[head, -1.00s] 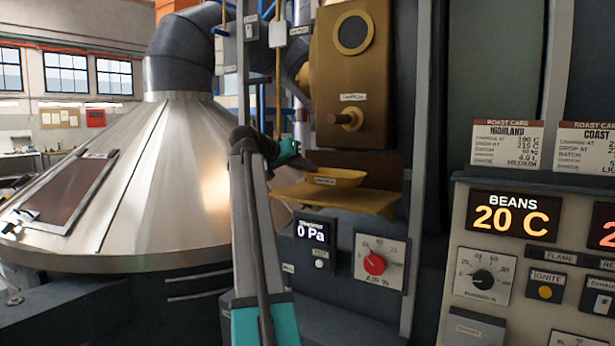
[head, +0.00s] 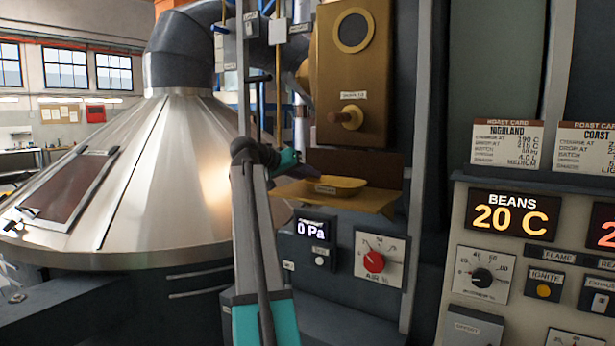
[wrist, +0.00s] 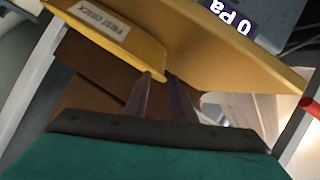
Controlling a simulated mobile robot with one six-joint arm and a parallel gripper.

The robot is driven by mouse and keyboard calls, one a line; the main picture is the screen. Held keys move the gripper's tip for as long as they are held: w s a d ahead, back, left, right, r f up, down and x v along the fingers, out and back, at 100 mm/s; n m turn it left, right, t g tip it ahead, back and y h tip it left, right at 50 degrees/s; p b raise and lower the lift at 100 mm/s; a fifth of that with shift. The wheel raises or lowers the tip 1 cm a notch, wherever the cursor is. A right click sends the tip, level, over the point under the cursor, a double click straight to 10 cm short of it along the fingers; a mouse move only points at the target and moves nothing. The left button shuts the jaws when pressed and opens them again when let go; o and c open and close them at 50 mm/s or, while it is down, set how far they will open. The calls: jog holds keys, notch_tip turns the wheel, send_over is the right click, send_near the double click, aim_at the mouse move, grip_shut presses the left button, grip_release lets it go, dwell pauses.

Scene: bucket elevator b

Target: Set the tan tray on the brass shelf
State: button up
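The tan tray (head: 345,184), a shallow pan with a label on its front, rests on the brass shelf (head: 365,199) below the brass housing. It looks about level. My gripper (head: 297,157) is just left of the tray and slightly above it. In the wrist view the tray (wrist: 125,45) lies at upper left and the shelf (wrist: 225,62) runs to the right. My fingers (wrist: 161,78) stand apart with a gap and nothing seen between them. The left fingertip is close to the tray's rim; whether it touches is unclear.
The brass housing (head: 352,85) with a round window and a knob hangs above the shelf. A 0 Pa display (head: 313,230) and a red air dial (head: 374,262) are below. A steel cone (head: 150,185) stands left, and a control panel (head: 500,270) right.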

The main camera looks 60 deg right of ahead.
jog(key=shift+a, duration=0.1)
jog(key=b+v, duration=0.3)
jog(key=v, duration=0.9)
dwell(0.8)
